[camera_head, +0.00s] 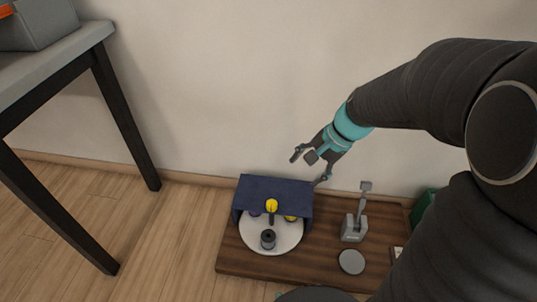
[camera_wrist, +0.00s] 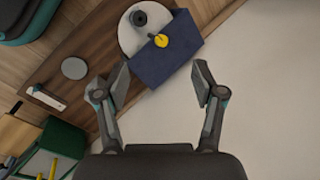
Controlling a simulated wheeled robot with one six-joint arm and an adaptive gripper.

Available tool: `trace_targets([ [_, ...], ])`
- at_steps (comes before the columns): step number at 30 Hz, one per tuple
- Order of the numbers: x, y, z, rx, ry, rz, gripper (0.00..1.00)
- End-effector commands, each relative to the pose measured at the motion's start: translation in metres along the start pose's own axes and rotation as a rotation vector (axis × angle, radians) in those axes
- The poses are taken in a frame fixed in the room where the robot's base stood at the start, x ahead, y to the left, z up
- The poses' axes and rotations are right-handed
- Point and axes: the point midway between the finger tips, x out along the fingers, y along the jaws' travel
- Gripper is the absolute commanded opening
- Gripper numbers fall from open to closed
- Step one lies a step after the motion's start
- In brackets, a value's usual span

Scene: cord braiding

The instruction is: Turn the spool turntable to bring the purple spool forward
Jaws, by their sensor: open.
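The spool turntable, a round white disc (camera_head: 285,245), sits on a brown wooden board, its back part under a dark blue cover (camera_head: 275,189). A dark spool (camera_head: 268,240) stands at its front. A purple spool (camera_head: 255,212) shows partly at the back left, under the cover's edge. A yellow spool (camera_head: 290,218) shows at the back right. A yellow-topped knob (camera_head: 271,206) rises near the middle. My gripper (camera_head: 308,169) is open and empty, above and behind the cover's right side. In the wrist view its open fingers (camera_wrist: 160,75) point toward the cover (camera_wrist: 166,54) without touching it.
The board (camera_head: 240,266) also holds a grey stand with an upright lever (camera_head: 355,222) and a grey disc (camera_head: 351,262). A green bin (camera_head: 425,203) is at the right. The wall is close behind; a table (camera_head: 62,60) stands left. Floor is clear between them.

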Motion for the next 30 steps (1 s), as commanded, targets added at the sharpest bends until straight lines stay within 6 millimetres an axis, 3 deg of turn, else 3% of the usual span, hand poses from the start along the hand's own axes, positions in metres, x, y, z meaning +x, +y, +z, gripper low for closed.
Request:
trace_targets([
  [1,0.020,0.000,-0.012,0.068,-0.034,-0.007,0.69],
  [9,0.103,-0.001,-0.069,0.441,-0.177,-0.065,0.69],
  [18,0.199,0.017,-0.125,0.836,-0.299,-0.107,0.69],
  [24,0.234,0.028,-0.143,0.981,-0.336,-0.122,0.69],
  [30,0.249,0.029,-0.145,1.016,-0.345,-0.125,0.69],
])
